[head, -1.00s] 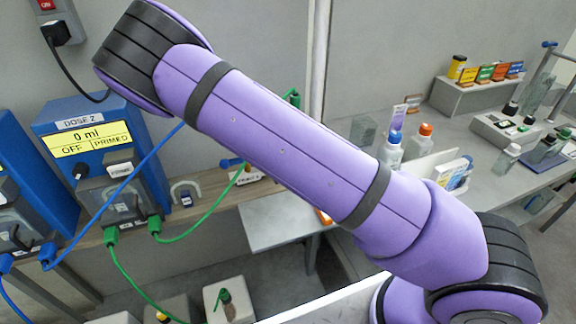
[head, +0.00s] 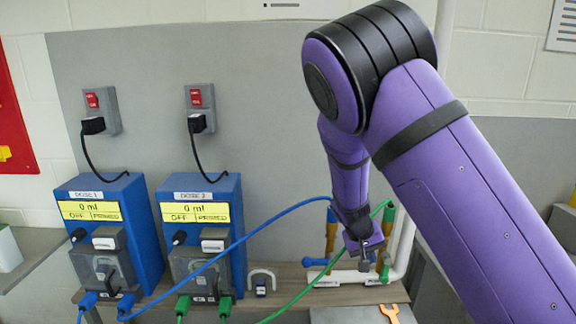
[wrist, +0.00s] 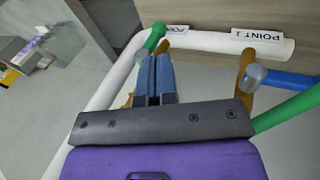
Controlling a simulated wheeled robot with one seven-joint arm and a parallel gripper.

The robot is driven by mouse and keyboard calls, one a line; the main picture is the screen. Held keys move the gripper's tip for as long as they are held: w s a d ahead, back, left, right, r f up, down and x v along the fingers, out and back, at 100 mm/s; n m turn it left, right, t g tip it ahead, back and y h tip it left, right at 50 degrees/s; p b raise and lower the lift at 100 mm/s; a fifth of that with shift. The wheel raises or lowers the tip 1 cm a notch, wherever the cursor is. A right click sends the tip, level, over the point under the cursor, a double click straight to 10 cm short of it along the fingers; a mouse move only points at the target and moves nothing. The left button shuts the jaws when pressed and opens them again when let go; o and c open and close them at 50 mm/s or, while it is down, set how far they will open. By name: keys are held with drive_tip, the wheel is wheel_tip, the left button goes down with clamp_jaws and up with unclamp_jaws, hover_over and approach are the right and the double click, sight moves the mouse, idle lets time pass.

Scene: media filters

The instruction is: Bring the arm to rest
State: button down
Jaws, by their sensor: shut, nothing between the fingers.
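My gripper (head: 367,262) hangs at the end of my purple arm, pointing down in front of the white pipe assembly at the back of the wooden bench. In the wrist view my gripper (wrist: 155,72) shows its two fingers together with nothing held between them. The white pipe (wrist: 215,41) with a "POINT 1" label lies beyond the fingertips. A green fitting (wrist: 155,37) is close to the fingertips; whether they touch is unclear.
Two blue dosing units (head: 108,225) (head: 203,222) stand at left, both reading 0 ml and OFF. A blue hose (head: 262,228) and a green hose (head: 318,290) run near my gripper. An orange wrench-like tool (head: 390,313) lies at the front.

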drive_tip(key=s+d+r+t+y, duration=0.1)
drive_tip(key=s+d+r+y, duration=0.2)
drive_tip(key=s+r, duration=0.65)
drive_tip(key=s+d+r+y, duration=0.25)
drive_tip(key=s+r, duration=0.35)
drive_tip(key=r, duration=0.7)
drive_tip(key=s+d+r+t, duration=0.1)
drive_tip(key=s+r, duration=0.3)
drive_tip(key=s, duration=0.4)
drive_tip(key=s+d+r+t, duration=0.1)
drive_tip(key=s+r+t, duration=0.1)
drive_tip(key=s, duration=0.6)
drive_tip(key=shift+s+r+h, duration=0.15)
drive_tip(key=shift+r+h, duration=0.2)
drive_tip(key=shift+r, duration=0.5)
